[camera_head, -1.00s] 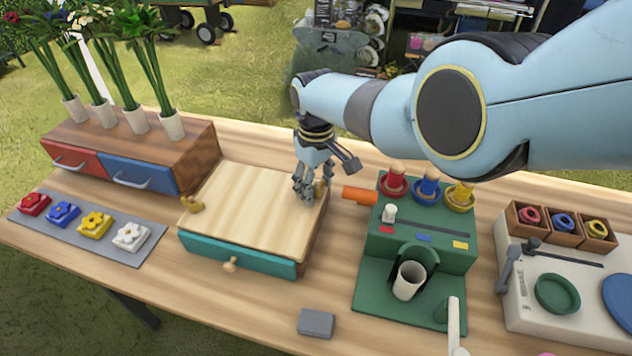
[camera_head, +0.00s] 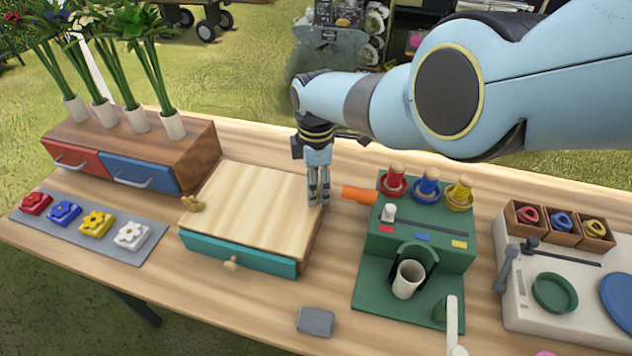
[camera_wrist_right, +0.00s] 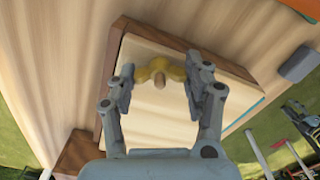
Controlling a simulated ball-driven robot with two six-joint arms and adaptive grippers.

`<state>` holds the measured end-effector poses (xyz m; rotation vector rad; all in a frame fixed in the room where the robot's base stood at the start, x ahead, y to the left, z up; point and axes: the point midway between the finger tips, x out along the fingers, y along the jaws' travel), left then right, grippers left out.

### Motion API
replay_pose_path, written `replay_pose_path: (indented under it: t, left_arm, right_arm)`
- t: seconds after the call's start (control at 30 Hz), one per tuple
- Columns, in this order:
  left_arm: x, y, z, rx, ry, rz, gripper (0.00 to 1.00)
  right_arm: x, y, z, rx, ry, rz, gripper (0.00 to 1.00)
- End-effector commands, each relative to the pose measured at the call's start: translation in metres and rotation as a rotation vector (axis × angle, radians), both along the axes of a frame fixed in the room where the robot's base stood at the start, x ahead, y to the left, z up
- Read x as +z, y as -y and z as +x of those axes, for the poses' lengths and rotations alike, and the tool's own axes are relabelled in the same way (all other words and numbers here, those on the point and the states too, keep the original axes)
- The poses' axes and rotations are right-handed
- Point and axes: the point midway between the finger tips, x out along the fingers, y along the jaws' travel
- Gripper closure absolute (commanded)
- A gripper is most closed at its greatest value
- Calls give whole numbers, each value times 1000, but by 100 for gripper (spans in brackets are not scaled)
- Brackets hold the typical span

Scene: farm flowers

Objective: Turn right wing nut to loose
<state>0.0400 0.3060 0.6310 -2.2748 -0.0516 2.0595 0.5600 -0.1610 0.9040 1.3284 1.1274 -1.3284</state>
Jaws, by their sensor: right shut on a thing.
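The right wing nut is hidden behind my fingers in the head view. In the right wrist view the gold wing nut (camera_wrist_right: 170,66), with a pale stud in its middle, sits on the pale lid of the wooden box, between my fingertips. My right gripper (camera_head: 319,199) points straight down at the lid's right edge and is shut on the wing nut; in the wrist view its fingers (camera_wrist_right: 160,72) stand on both sides of the wings. The left wing nut (camera_head: 193,205) is on the lid's (camera_head: 250,205) left edge. My left gripper is out of view.
The box has a teal drawer (camera_head: 238,254). An orange cylinder (camera_head: 358,195) and a green stand (camera_head: 420,240) with coloured rings stand close to the right. A grey block (camera_head: 315,321) lies in front. A flower-pot cabinet (camera_head: 205,160) stands behind left.

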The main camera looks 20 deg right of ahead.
Motion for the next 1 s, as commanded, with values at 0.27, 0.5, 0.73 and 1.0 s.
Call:
replay_pose_path:
  t: [0.27,0.5,0.73,1.0]
  left_arm:
    - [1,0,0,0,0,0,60]
    - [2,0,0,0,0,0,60]
    - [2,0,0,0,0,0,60]
    - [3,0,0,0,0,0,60]
  right_arm:
    - [-1,0,-1,261,-2,0,82]
    - [-1,0,-1,489,-2,0,82]
    - [-1,0,-1,706,-2,0,82]
    - [-1,0,-1,932,-3,1,82]
